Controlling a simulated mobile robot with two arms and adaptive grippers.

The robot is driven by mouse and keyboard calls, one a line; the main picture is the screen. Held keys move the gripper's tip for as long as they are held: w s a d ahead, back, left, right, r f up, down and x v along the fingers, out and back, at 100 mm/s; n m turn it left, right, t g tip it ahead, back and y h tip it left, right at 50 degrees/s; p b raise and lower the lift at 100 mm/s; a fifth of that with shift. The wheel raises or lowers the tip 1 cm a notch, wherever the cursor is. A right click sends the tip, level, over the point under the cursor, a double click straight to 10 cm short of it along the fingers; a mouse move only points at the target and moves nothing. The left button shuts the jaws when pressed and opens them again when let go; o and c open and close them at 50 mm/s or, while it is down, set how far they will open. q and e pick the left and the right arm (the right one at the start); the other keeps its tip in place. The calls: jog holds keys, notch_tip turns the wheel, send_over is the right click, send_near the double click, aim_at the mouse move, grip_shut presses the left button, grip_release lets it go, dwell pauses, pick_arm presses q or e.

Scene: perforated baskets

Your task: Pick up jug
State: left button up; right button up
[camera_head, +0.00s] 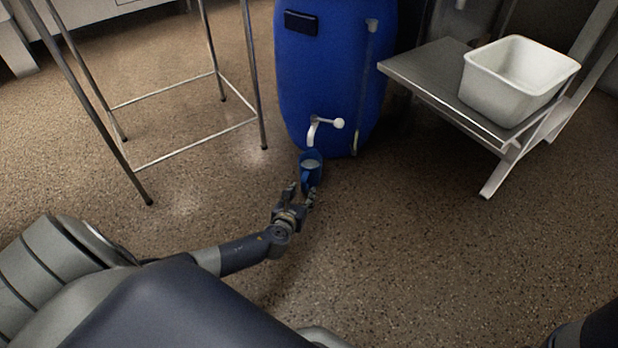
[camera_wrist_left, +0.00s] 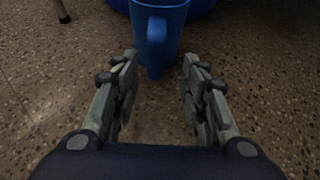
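The blue jug (camera_head: 311,170) stands on the speckled floor, in front of the big blue barrel and just below its tap. In the left wrist view the jug (camera_wrist_left: 160,28) is upright, with its handle turned toward my gripper. My left gripper (camera_head: 302,191) is open at the near side of the jug. In the left wrist view the two fingers of my left gripper (camera_wrist_left: 159,68) are spread, with the handle's lower end roughly between their tips. I cannot tell whether they touch it. My right gripper is not in view.
A metal frame stand (camera_head: 262,110) is at the left. A low metal table (camera_head: 425,75) with a white bin (camera_head: 510,88) is at the right. The floor (camera_head: 430,240) at the front right is clear.

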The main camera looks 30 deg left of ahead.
aim_at(303, 189)
pick_arm(q)
jog(key=b+x, duration=0.2)
jog(key=x, duration=0.1)
jog(key=shift+a+f+b, duration=0.25)
jog(key=shift+a+b, duration=0.05)
jog(key=shift+b, duration=0.05)
jog(key=shift+w+a+f+b, duration=0.1)
jog(key=shift+w+b, duration=0.1)
jog(key=shift+w, duration=0.15)
jog(key=shift+w+a+f+b, duration=0.1)
jog(key=shift+w+b, duration=0.1)
jog(key=shift+w, duration=0.15)
jog(key=shift+r, duration=0.1)
grip_shut()
